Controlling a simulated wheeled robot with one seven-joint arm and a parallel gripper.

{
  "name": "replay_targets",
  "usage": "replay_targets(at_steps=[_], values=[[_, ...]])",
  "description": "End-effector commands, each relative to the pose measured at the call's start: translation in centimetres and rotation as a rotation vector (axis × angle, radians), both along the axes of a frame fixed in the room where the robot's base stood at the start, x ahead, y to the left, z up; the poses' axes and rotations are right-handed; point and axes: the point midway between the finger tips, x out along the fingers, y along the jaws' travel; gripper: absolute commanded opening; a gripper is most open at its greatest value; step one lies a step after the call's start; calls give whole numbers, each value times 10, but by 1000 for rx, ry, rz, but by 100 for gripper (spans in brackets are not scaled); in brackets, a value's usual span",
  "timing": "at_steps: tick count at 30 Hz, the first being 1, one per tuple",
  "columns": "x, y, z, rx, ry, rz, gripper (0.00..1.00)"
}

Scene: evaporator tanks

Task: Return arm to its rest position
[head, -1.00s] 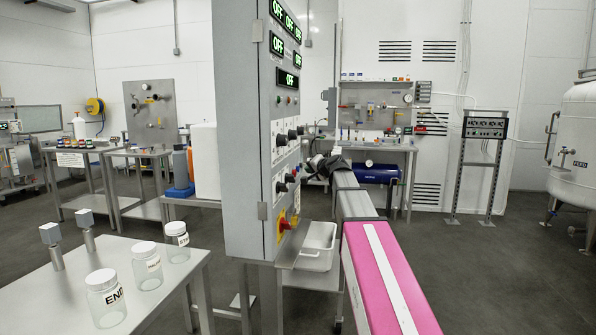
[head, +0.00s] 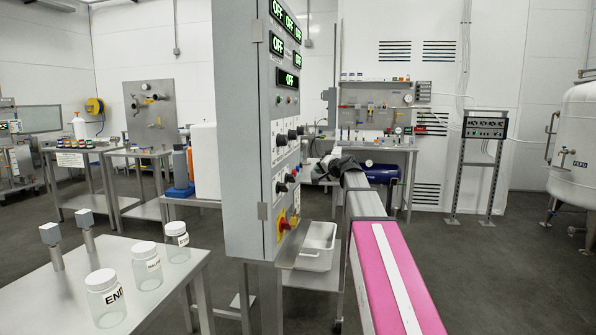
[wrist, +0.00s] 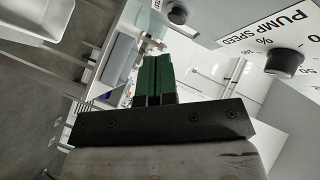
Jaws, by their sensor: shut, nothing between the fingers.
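My gripper shows in the wrist view with its two green fingers (wrist: 154,80) pressed together, shut and empty. In the head view my arm stretches forward along the right side of the grey control cabinet (head: 240,130), and its dark end (head: 335,165) is near the cabinet's knob face; the fingers cannot be made out there. In the wrist view a black knob (wrist: 285,62) beside the "PUMP SPEED" label is to the right of the fingers, apart from them. A second dark knob (wrist: 177,14) is near the top.
A white bin (head: 317,247) sits low beside the cabinet, left of my arm. A steel table (head: 130,275) with several labelled jars stands at the left. A workbench with a blue tank (head: 382,173) is behind. The floor to the right (head: 480,270) is open.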

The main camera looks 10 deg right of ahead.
Motion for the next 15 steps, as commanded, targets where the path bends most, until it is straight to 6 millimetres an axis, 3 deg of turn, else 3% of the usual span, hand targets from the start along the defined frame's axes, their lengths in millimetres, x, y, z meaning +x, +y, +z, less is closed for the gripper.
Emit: replay_targets(at_steps=[4,7,11,15], values=[[-2,2,-7,-9,9,3,0],[-11,7,-33,-44,45,16,0],[-36,20,-98,-136,141,55,0],[-73,33,-176,-258,269,109,0]])
